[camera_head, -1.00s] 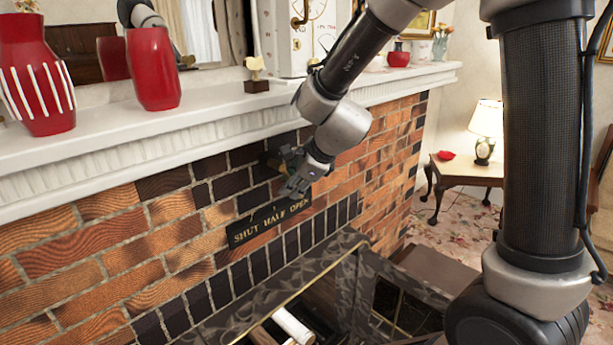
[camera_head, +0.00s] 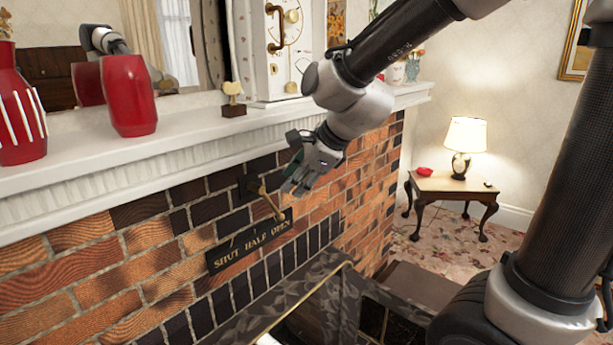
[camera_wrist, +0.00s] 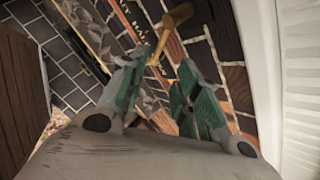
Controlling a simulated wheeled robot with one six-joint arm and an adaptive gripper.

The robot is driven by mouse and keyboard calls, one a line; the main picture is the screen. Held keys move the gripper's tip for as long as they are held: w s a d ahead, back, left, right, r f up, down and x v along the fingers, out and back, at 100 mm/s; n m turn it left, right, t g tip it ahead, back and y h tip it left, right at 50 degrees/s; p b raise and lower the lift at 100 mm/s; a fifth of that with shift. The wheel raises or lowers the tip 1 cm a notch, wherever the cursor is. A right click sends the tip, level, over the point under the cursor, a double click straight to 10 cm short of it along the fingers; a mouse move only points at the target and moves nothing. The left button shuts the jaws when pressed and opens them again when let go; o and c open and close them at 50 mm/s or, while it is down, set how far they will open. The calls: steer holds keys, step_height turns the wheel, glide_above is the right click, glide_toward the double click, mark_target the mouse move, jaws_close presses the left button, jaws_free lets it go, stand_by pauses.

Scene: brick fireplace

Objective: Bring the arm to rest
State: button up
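My gripper (camera_head: 294,188) hangs in front of the brick fireplace, below the mantel, at the end of my bent arm. In the wrist view its green-and-grey fingers (camera_wrist: 160,82) stand apart with nothing between them, so it is open and empty. A brass lever (camera_head: 270,203) sticks out from the bricks just left of and below the fingertips. The lever also shows in the wrist view (camera_wrist: 171,29), beyond the fingertips and apart from them. A dark plate (camera_head: 248,243) reading "SHUT HALF OPEN" is under the lever.
The white mantel (camera_head: 180,150) bears a red vase (camera_head: 127,95), a striped red vase (camera_head: 20,115), a small ornament (camera_head: 233,98) and a clock (camera_head: 287,50). The dark fireplace surround (camera_head: 290,300) is below. A side table (camera_head: 450,186) with a lamp (camera_head: 465,140) stands right.

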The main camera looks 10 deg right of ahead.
steer(key=s+d+r+n+g+h, duration=0.1)
steer(key=s+d+n+h, duration=0.4)
steer(key=s+d+n, duration=1.5)
steer(key=shift+s+d+r+n+g, duration=0.3)
steer(key=shift+s+d+g, duration=0.1)
steer(key=shift+s+d, duration=0.25)
steer(key=shift+w, duration=0.1)
stand_by(0.3)
